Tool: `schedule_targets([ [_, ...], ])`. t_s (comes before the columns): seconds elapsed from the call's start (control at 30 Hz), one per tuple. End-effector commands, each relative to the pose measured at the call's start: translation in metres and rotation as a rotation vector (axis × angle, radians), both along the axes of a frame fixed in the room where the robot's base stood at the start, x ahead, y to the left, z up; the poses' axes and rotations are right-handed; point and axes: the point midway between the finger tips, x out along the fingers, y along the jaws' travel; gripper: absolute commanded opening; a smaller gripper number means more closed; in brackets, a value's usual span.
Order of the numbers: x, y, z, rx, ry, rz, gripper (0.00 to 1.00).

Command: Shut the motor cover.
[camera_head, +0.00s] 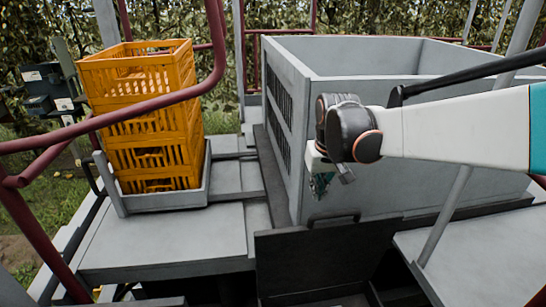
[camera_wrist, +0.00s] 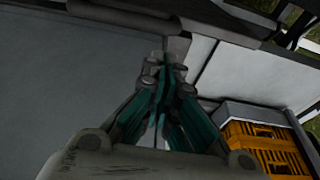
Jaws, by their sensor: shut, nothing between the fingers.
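The motor cover (camera_head: 325,258) is a dark flat panel in the head view, low in the middle. It stands raised, with a dark opening around its foot, so it is open. A dark handle (camera_head: 333,215) is on its top edge. My gripper (camera_head: 322,190) hangs just above the handle, in front of the large grey bin, and looks apart from the handle. In the wrist view my gripper's teal fingers (camera_wrist: 167,70) come together at the tips, shut and empty. I cannot make out the cover for certain in the wrist view.
The large grey bin (camera_head: 430,60) stands behind my gripper. Stacked orange crates (camera_head: 150,115) stand in a grey tray at left; they also show in the wrist view (camera_wrist: 265,145). Dark red rails (camera_head: 130,115) cross the left side. The grey deck (camera_head: 165,245) left of the cover is clear.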

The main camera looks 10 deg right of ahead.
Motion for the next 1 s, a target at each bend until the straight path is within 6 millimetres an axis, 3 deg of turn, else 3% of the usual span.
schedule_targets([
  [0.2, 0.010, 0.000, -0.037, 0.000, -0.001, 0.000, 0.00],
  [0.4, 0.015, 0.000, -0.057, 0.000, -0.001, 0.000, 0.00],
  [1.0, 0.013, 0.000, -0.063, 0.000, -0.007, 0.000, 0.00],
])
